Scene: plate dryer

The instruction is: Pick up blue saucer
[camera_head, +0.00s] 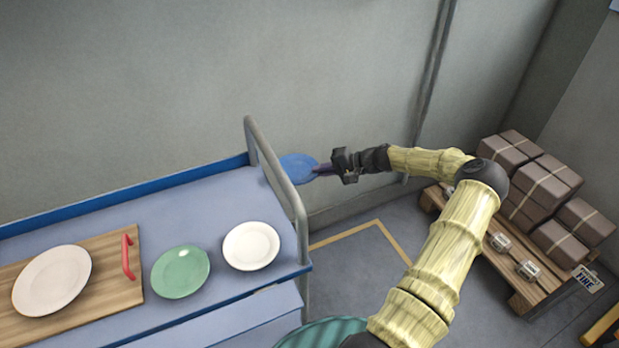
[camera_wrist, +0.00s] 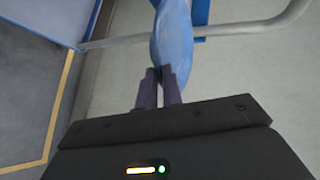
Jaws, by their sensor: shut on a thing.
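The blue saucer (camera_head: 297,168) shows in the head view at the right end of the cart, behind the grey rail. My gripper (camera_head: 322,170) comes from the right and is shut on the saucer's right edge. In the wrist view the saucer (camera_wrist: 172,45) appears tilted, nearly edge-on, with its rim between the two purple fingers of my gripper (camera_wrist: 160,82). The rail hides part of the saucer in the head view. I cannot tell whether the saucer touches the rail.
The blue cart (camera_head: 190,205) carries a white plate (camera_head: 251,246), a green plate (camera_head: 180,271) and a wooden board (camera_head: 122,290) with another plate (camera_head: 52,280). Its grey rail (camera_head: 285,185) stands at the right end. A pallet with brown boxes (camera_head: 540,185) is at right.

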